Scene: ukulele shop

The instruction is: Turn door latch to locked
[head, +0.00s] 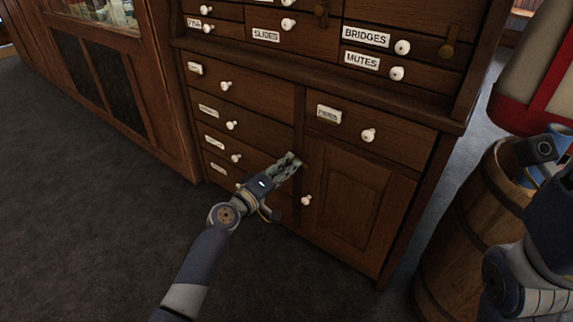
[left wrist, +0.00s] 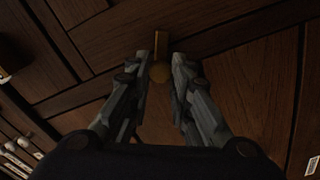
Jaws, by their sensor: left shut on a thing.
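The wooden cabinet door (head: 345,195) is at the lower right of the drawer cabinet, with a white knob (head: 306,200). My left gripper (head: 291,162) is at the door's upper left corner and hides the latch there in the head view. In the left wrist view, a small brass latch (left wrist: 160,72) with a rounded end and a narrow bar sits between the fingertips of my left gripper (left wrist: 159,75). The fingers are shut on the latch. The bar runs up the picture from the rounded end. My right gripper is not in view.
Labelled drawers with white knobs (head: 368,135) surround the door. Other brass latches (head: 449,48) show higher on the cabinet. A wooden barrel (head: 455,240) stands at the right, close to my right arm. The dark carpet (head: 90,230) is clear at the left.

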